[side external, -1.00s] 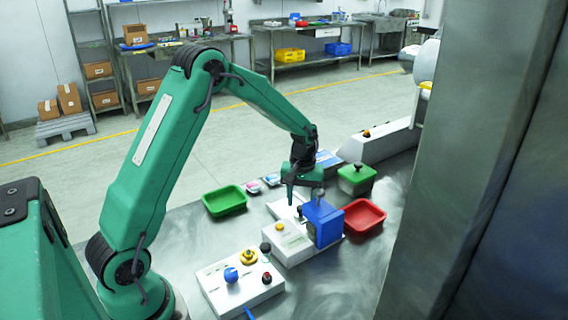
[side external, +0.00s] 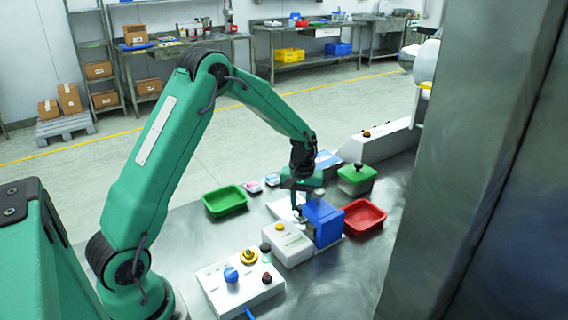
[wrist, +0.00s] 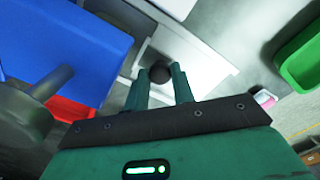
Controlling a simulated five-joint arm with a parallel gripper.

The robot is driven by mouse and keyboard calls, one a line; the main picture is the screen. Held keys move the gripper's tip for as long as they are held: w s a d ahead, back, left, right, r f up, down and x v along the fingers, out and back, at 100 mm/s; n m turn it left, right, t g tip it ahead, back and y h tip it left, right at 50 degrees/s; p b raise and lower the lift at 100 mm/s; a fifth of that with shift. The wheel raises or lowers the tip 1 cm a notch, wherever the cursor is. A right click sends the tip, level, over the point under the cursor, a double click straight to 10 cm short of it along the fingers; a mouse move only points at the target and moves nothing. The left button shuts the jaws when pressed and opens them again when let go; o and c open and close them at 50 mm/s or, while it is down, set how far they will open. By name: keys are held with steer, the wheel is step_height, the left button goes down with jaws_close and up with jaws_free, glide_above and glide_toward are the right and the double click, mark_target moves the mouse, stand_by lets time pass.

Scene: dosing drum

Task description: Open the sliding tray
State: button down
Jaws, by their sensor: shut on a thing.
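The sliding tray is a white, shallow piece (side external: 283,207) behind the blue block in the side view, and its pale surface (wrist: 203,62) fills the upper middle of the wrist view. A dark round knob (wrist: 160,73) stands at its near edge. My gripper (side external: 299,212) is down at the tray, and in the wrist view its two green fingers (wrist: 160,80) are shut on the knob, one on each side. The blue block (side external: 323,224) stands just beside the fingers and hides part of the tray in the side view.
A white box with a yellow button (side external: 287,243) adjoins the blue block. A green bin (side external: 225,201) is left of the tray, a red bin (side external: 364,216) right of it, and a lidded green box (side external: 356,179) behind. A control panel (side external: 240,283) sits in front.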

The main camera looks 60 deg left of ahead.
steer(key=a, duration=1.1)
steer(key=shift+r, duration=0.1)
steer(key=c, duration=1.2)
jaws_free()
steer(key=shift+o, duration=0.2)
step_height(320, 180, up, 8)
